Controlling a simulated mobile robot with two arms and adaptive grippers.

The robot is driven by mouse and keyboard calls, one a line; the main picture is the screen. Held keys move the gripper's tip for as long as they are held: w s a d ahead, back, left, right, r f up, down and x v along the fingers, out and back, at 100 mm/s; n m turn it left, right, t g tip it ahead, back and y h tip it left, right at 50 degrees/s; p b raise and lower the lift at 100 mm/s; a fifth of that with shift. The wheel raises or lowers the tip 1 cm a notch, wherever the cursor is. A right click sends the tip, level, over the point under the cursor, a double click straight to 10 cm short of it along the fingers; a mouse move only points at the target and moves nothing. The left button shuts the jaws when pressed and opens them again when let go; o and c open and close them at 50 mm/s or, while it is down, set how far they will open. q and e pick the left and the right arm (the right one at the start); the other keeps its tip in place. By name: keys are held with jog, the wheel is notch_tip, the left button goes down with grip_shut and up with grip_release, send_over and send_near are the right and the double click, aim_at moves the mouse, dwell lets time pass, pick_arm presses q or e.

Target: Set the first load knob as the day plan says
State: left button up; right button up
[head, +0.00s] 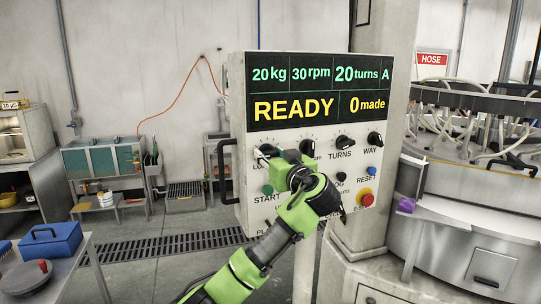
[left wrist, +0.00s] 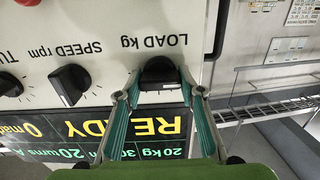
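The control panel (head: 300,225) stands ahead with a dark display (head: 318,92) reading 20 kg, 30 rpm, 20 turns A, READY, 0 made. The load knob (head: 267,150) is at the left of its knob row, partly hidden by my left gripper (head: 276,160). In the left wrist view the panel is upside down. There the black load knob (left wrist: 160,72), under the label LOAD kg, sits between the two fingertips of my left gripper (left wrist: 161,80), which appear to touch both its sides. My right gripper is not in view. No day plan is readable.
The speed knob (left wrist: 70,83) is beside the load knob. Turns (head: 345,142) and way (head: 375,139) knobs are farther right. A green start button (head: 267,190) and red emergency stop (head: 366,200) sit below. A handle (head: 226,170) juts from the panel's left edge.

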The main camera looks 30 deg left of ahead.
pick_arm(q)
jog(key=shift+m, duration=0.3)
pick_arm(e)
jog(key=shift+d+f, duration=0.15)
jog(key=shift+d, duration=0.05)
pick_arm(q)
jog(key=shift+m, duration=0.6)
jog(key=m, duration=0.3)
jog(key=shift+b, duration=0.3)
jog(key=m, duration=0.3)
jog(key=shift+m+p, duration=0.85)
jog(key=shift+m, duration=1.05)
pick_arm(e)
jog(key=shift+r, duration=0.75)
pick_arm(q)
jog(key=o, duration=1.1)
jog(key=shift+w, duration=0.1)
